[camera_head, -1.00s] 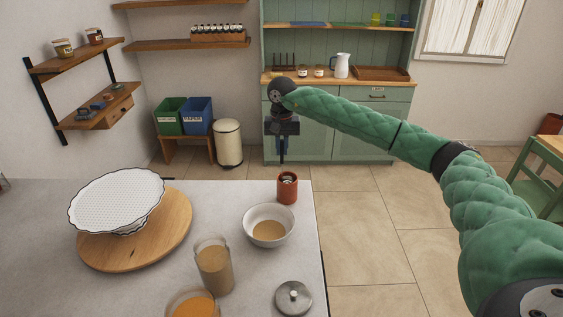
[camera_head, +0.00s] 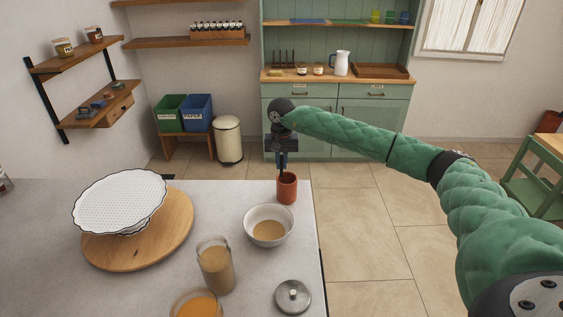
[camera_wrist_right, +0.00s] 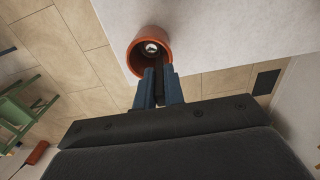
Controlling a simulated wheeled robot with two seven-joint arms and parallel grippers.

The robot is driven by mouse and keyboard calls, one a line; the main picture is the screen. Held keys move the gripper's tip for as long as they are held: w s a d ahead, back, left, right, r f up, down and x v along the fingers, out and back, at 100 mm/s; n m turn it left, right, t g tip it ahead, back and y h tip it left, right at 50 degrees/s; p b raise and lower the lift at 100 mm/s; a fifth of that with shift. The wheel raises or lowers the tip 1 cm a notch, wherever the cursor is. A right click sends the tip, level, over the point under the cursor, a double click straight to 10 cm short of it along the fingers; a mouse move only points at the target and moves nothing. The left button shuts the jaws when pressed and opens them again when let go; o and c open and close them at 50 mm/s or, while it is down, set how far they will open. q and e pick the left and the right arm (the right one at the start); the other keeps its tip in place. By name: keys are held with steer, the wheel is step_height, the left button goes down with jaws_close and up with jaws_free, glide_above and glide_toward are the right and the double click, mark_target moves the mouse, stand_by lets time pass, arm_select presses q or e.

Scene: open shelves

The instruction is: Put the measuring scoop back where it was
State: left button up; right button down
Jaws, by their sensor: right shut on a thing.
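My right gripper (camera_head: 282,160) is above the red-brown cup (camera_head: 287,190) at the back right corner of the counter, fingers pointing down. It is shut on a thin dark piece, which appears to be the handle of the measuring scoop (camera_head: 282,173); the scoop reaches down to the cup's mouth. In the right wrist view the blue fingers (camera_wrist_right: 158,92) point at the cup (camera_wrist_right: 134,54), and a small pale round shape shows inside it. I cannot tell whether this is the scoop's end or the cup's content. The left gripper is not in view.
A white bowl (camera_head: 250,231) with tan powder stands in front of the cup. A glass jar (camera_head: 217,268), an orange-filled jar (camera_head: 197,307) and a metal lid (camera_head: 293,297) are nearer. A white scalloped stand (camera_head: 119,203) sits on a round wooden board (camera_head: 176,238).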

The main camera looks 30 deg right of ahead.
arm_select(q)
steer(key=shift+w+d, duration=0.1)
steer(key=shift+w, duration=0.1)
arm_select(e)
steer(key=shift+f, duration=0.1)
steer(key=c, duration=1.5)
jaws_free()
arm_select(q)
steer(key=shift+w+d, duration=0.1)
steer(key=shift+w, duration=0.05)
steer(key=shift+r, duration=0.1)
